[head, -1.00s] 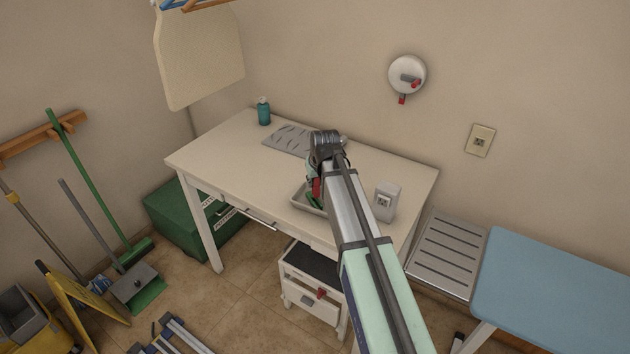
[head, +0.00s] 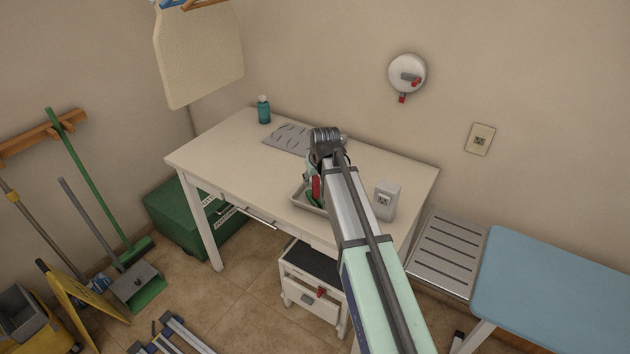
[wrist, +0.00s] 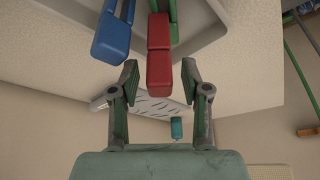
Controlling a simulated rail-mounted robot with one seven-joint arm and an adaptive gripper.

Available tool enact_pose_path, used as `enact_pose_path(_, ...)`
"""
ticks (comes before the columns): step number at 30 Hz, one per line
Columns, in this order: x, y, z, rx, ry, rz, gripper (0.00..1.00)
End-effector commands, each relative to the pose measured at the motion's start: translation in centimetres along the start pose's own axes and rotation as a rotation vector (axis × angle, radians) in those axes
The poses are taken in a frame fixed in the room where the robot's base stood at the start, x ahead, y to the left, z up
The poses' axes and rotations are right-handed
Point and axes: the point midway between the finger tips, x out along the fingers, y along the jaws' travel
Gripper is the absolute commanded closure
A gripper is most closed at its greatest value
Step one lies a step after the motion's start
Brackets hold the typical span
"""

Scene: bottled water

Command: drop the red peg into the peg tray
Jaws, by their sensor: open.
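The red peg (wrist: 159,62) is in the wrist view, in line with the space between my gripper's (wrist: 159,78) two fingers. The fingers are spread, with a gap on each side of the peg, so nothing is gripped. Whether the red peg rests fully in the tray cannot be told. In the head view the tray (head: 297,199) is on the desk, partly hidden by my arm, with red (head: 316,187) showing there.
The white desk (head: 225,158) holds a slotted grey plate (head: 286,139), a teal bottle (head: 264,110) and a white box (head: 386,203) right of my arm. A white drawer unit (head: 312,285) stands below. The desk's left part is clear.

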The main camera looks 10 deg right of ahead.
Motion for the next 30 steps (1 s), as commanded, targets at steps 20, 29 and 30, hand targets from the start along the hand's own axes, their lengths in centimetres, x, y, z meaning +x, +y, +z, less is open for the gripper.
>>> enact_pose_path(20,-10.4,0.0,0.1,0.0,0.002,0.0,0.53)
enact_pose_path(29,-11.6,0.0,0.1,0.0,0.001,0.0,0.53)
enact_pose_path(30,-11.6,0.0,0.1,0.0,0.001,0.0,0.53)
